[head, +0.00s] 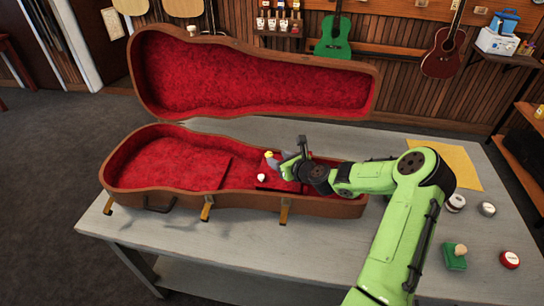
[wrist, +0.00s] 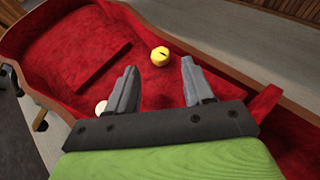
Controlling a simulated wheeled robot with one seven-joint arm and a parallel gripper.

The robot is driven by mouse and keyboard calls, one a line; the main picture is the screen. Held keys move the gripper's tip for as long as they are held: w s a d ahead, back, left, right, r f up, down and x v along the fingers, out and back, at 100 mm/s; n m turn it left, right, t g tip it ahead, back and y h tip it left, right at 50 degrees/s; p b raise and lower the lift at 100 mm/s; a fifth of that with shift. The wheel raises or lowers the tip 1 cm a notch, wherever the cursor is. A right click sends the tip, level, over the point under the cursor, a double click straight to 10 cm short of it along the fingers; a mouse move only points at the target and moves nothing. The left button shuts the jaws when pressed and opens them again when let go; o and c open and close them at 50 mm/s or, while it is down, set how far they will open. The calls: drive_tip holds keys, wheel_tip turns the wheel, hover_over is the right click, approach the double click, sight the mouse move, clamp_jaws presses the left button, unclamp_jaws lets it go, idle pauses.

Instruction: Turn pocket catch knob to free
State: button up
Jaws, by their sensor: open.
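The open ukulele case (head: 160,200) has red lining and lies on the grey table with its lid (head: 250,85) raised. A round yellow knob (wrist: 160,56) with a dark mark on top sits inside the case. It looks like the pocket catch knob.
Latches (head: 207,207) hang along the case's front edge. A yellow cloth (head: 448,160) lies behind my arm. The front table strip is clear.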

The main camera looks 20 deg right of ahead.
sight(270, 154)
drive_tip(key=x, duration=0.5)
drive_tip(key=shift+s, duration=0.1)
drive_tip(key=shift+c, duration=0.5)
clamp_jaws()
